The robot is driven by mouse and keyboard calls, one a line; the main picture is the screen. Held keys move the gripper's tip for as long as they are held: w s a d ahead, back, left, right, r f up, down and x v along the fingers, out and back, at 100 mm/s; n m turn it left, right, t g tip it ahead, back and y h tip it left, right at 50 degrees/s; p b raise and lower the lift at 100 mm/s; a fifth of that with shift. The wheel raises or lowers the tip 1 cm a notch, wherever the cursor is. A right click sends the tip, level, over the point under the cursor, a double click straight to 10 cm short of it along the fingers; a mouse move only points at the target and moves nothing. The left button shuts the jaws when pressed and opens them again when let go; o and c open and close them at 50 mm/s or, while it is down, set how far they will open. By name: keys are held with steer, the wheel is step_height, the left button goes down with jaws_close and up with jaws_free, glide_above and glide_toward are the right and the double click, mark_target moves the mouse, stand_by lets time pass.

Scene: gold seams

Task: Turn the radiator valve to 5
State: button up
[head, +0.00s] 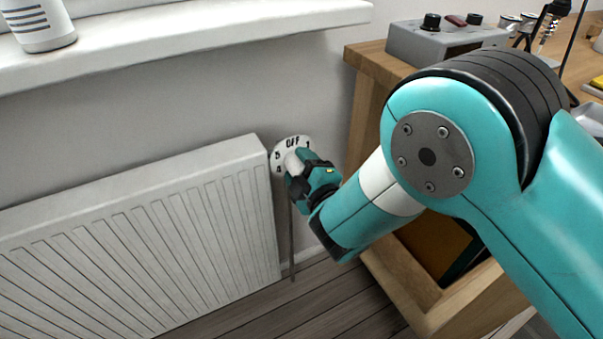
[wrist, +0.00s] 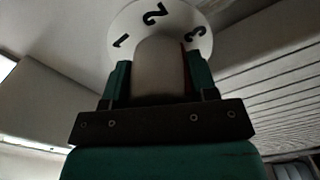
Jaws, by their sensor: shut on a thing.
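The radiator valve has a round white dial plate (head: 281,147) at the radiator's right end. In the head view it reads OFF at the top, 1 at right, 5 and 4 at left. The wrist view shows 1, 2 and 3 on the dial plate (wrist: 204,18). My gripper (head: 297,166) is shut on the pale valve knob (wrist: 160,60), one finger on each side in the wrist view. A thin red mark shows at the knob's right edge there, on the side towards 3, partly hidden by a finger. The exact setting cannot be read.
The white radiator (head: 130,235) stands along the wall, left of the valve. A white windowsill (head: 200,30) with a striped pot (head: 38,25) is above it. A wooden workbench (head: 372,62) carrying a grey box (head: 440,42) with knobs is at right.

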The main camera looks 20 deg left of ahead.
steer(key=m+b, duration=0.2)
steer(key=m, duration=0.1)
steer(key=m+b, duration=0.3)
steer(key=shift+s+a+f, duration=0.15)
steer(key=shift+f, duration=0.05)
steer(key=m+b, duration=0.5)
steer(key=m, duration=0.1)
steer(key=shift+m+b, duration=0.35)
steer(key=shift+m, duration=0.05)
steer(key=m+b, duration=0.5)
steer(key=m, duration=0.1)
steer(key=shift+r, duration=0.15)
steer(key=m+b, duration=0.1)
steer(key=m, duration=0.2)
steer(key=m+b, duration=0.2)
steer(key=shift+w+r+m, duration=0.15)
steer(key=shift+w+m, duration=0.05)
steer(key=shift+m, duration=0.2)
steer(key=o, duration=0.8)
steer(key=shift+o, duration=0.7)
steer(key=shift+w+d, duration=0.1)
steer(key=shift+d, duration=0.1)
